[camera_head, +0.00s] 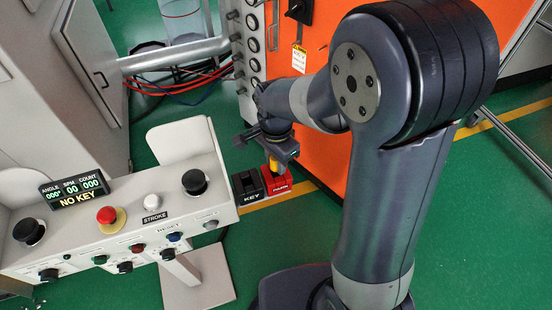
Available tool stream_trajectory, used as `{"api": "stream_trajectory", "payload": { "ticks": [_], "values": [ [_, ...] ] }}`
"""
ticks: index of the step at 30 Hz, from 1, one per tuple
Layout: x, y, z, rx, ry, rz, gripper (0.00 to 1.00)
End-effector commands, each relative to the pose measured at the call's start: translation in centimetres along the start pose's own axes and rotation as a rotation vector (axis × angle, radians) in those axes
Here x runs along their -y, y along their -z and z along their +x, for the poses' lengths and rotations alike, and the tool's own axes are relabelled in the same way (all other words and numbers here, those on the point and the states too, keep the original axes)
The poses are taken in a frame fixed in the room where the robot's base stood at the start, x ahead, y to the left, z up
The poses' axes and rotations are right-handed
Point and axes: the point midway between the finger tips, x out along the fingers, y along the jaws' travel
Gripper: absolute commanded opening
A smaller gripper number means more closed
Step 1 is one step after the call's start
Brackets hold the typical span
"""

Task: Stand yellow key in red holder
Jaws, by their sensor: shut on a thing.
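My gripper (269,146) points down beside the right end of the grey control console. It is shut on the yellow key (274,165), of which only a small part shows below the jaws. The red holder (277,182) is a small red block right under the key. The key's lower end overlaps the red holder in this view; I cannot tell whether it is inside the holder or just above it. A black block marked KEY (249,187) sits directly left of the red holder.
The console (130,225) carries a display reading NO KEY (75,190), a red button (106,214) and black palm buttons (195,182). An orange machine panel (318,150) stands close behind the holder. Red and black cables (185,85) lie behind. Green floor is open at lower right.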

Motion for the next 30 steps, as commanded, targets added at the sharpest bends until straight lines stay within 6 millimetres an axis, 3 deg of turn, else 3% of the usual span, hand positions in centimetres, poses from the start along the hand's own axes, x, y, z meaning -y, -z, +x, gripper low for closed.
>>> {"api": "stream_trajectory", "payload": {
  "ticks": [9,10,18,26,30],
  "values": [
    [0.0,0.0,0.1,0.000,0.000,0.000,0.06],
    [0.0,0.0,0.1,0.000,0.000,0.000,0.32],
    [0.0,0.0,0.1,0.000,0.000,0.000,0.55],
    [0.0,0.0,0.0,0.000,0.000,0.000,0.55],
    [0.1,0.0,-1.4,-0.001,0.004,0.000,0.55]
  ]
}}
